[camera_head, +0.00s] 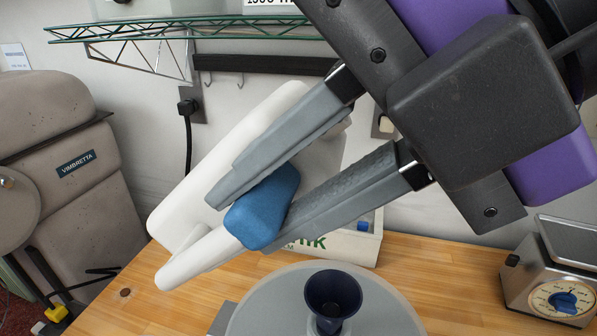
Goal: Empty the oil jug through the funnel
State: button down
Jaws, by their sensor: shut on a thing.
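A white jug (195,185) is in the middle of the head view, tilted well over with its length slanting from upper right down to lower left. My gripper (250,218) is shut on the jug's blue part (266,212), which sits between the two grey fingers. The fingers hide part of the jug. The dark blue funnel (334,293) stands upright, mouth up, on a round pale grey lid or vessel (275,305) at the bottom. The jug is above and to the left of the funnel. No oil stream is visible.
A white box (345,245) with green lettering stands on the wooden counter (450,275) behind the funnel. A scale (560,270) is at the right edge. A large beige machine (70,190) stands at left. A green wire shelf (180,30) hangs above.

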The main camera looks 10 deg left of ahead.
jog(key=shift+r, duration=0.15)
jog(key=shift+r+h+p, duration=0.4)
jog(key=shift+r+p, duration=0.1)
jog(key=shift+p, duration=0.3)
jog(key=shift+r+h+p, duration=0.2)
jog(key=shift+h+p, duration=0.1)
jog(key=shift+p, duration=0.15)
jog(key=shift+d+r+h, duration=0.1)
jog(key=shift+r+h, duration=0.05)
jog(key=shift+h, duration=0.15)
jog(key=shift+r+h+p, duration=0.3)
jog(key=shift+h+p, duration=0.05)
jog(key=shift+h, duration=0.05)
jog(key=shift+d+r+h, duration=0.15)
jog(key=shift+r+h, duration=0.05)
jog(key=shift+h, duration=0.1)
